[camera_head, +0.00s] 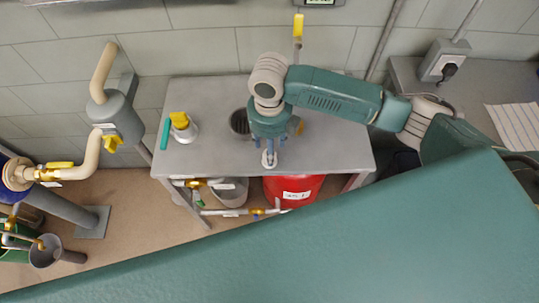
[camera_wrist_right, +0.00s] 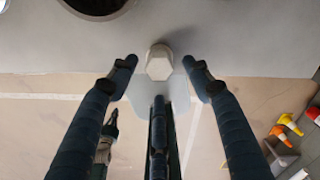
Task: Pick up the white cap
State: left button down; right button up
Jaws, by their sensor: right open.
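The white cap (camera_wrist_right: 159,62) shows in the right wrist view as a small off-white, faceted piece on the grey table (camera_wrist_right: 235,55), near its edge. My right gripper (camera_wrist_right: 160,78) is open, with two dark fingers on either side of the cap and a third finger below it in the picture. I see no finger clearly touching the cap. In the head view my right gripper (camera_head: 269,158) points down over the front part of the table (camera_head: 335,150) and hides most of what is under it. My left gripper is not in view.
A dark round opening (camera_head: 240,122) lies in the table left of my right gripper. A white fitting with a yellow top (camera_head: 181,122) and a teal piece (camera_head: 165,131) stand further left. A yellow-handled pipe (camera_head: 298,30) rises behind. A red container (camera_head: 290,190) is below.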

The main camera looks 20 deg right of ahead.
jog(key=shift+f+p, duration=0.3)
jog(key=shift+f, duration=0.3)
notch_tip(320, 180, down, 4)
jog(key=shift+r+p, duration=0.15)
jog(key=shift+p, duration=0.5)
jog(key=shift+w+f, duration=0.1)
jog(key=shift+f, duration=0.25)
jog(key=c, duration=1)
